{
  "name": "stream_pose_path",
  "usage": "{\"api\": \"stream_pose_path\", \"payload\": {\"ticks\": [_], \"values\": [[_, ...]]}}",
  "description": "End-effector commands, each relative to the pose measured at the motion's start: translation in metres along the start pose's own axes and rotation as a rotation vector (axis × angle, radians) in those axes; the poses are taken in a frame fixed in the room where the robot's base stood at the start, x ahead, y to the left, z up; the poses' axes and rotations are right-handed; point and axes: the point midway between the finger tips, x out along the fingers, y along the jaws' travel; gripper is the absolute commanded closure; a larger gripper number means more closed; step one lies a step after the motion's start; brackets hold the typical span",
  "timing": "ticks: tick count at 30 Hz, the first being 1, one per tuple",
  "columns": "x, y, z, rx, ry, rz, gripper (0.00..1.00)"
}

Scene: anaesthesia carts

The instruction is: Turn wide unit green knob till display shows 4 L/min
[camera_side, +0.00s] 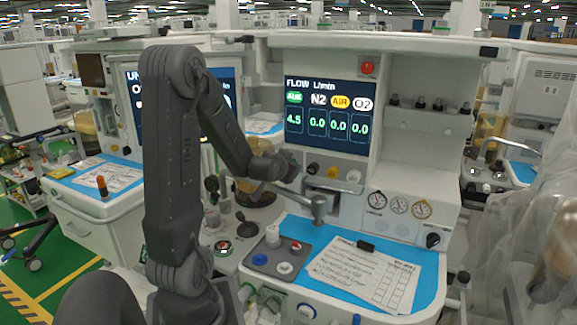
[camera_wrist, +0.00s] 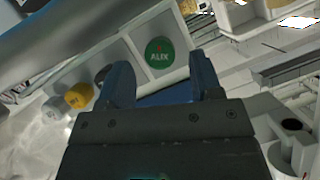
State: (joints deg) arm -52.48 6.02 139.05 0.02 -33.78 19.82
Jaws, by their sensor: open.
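The display (camera_side: 328,117) of the wide unit reads FLOW L/min, with 4.5 under the green label and 0.0 under N2, AIR and O2. In the wrist view the green knob (camera_wrist: 159,53) is a round disc with lettering and a small red mark, on a pale panel. My gripper (camera_wrist: 163,72) is open; its two blue fingers stand apart, one on either side of the knob in the picture. I cannot tell whether they touch it. In the side view my wrist is at the panel's left below the display and hides the green knob.
Beside the green knob are a black knob (camera_side: 312,168), a yellow knob (camera_side: 331,172) and a white knob (camera_side: 353,176). Below, a blue worktop holds a paper sheet (camera_side: 367,273) and a grey tray (camera_side: 262,268) with small items. Another cart stands at the left.

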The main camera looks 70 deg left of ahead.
Motion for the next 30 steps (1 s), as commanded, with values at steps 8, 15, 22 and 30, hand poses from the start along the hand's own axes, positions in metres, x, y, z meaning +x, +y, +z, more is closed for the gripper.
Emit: {"api": "stream_pose_path", "payload": {"ticks": [8, 15, 22, 30], "values": [[-0.038, 0.000, -0.001, 0.000, 0.003, -0.001, 0.41], [-0.049, 0.000, 0.000, 0.000, 0.001, -0.001, 0.41], [-0.049, 0.000, 0.000, 0.000, 0.001, 0.000, 0.41], [-0.053, 0.010, -0.005, 0.001, -0.006, 0.031, 0.41]]}}
